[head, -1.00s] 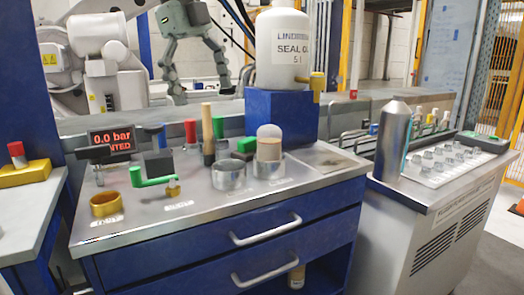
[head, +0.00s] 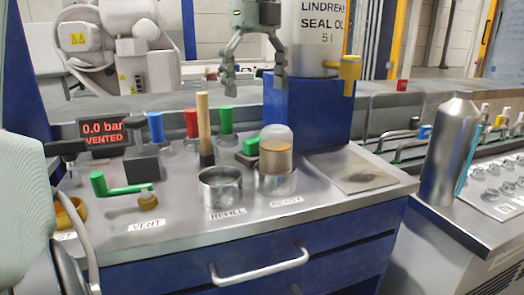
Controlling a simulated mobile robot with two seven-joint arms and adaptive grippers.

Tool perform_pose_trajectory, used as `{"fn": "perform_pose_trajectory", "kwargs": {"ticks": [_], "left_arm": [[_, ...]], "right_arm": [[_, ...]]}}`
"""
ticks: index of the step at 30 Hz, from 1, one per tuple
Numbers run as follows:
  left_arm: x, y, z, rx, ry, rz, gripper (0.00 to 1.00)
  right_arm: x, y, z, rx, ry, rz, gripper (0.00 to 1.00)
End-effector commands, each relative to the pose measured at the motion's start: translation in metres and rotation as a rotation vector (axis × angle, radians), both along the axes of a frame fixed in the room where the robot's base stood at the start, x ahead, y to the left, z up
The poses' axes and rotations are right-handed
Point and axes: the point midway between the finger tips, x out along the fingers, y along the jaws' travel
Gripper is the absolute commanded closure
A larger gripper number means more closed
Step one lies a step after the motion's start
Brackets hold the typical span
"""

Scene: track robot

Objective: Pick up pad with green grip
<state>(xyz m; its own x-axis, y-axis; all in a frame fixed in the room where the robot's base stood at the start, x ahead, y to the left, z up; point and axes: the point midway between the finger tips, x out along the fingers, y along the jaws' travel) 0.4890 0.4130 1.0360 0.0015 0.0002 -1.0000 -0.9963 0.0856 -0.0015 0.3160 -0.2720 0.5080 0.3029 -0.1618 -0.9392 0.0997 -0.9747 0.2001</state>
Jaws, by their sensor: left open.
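A green upright grip (head: 226,118) stands at the back of the bench, right of a red grip (head: 191,123) and a blue grip (head: 155,127); its base is partly hidden behind a wooden handle (head: 204,122). I take it as the pad with green grip. My left gripper (head: 254,82) hangs from the top of the head view, fingers down, spread apart and empty. In the picture it is above and right of the green grip, just left of the bottle. Its distance in depth is hard to judge. My right gripper is not in view.
A seal oil bottle (head: 318,38) stands on a blue block (head: 306,112). A metal cylinder (head: 449,150) stands right.

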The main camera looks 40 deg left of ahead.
Motion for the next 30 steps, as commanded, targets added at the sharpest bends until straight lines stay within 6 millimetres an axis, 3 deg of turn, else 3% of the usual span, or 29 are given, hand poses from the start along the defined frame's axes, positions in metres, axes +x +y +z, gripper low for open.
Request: {"fn": "perform_pose_trajectory", "kwargs": {"ticks": [1,6,14,24,30], "left_arm": [[-0.001,0.0,-0.014,-0.003,0.004,-0.001,0.07],[0.0,0.0,-0.043,-0.002,0.002,-0.001,0.07],[0.0,0.0,-0.063,-0.001,0.0,0.0,0.07],[0.0,0.0,-0.113,-0.002,0.001,0.002,0.07],[0.0,0.0,-0.12,0.001,-0.001,0.001,0.07]], "right_arm": [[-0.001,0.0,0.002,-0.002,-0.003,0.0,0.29],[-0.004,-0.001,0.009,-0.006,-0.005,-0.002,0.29],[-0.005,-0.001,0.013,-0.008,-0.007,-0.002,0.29],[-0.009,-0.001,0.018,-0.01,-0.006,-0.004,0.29],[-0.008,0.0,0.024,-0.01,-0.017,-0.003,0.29]]}}
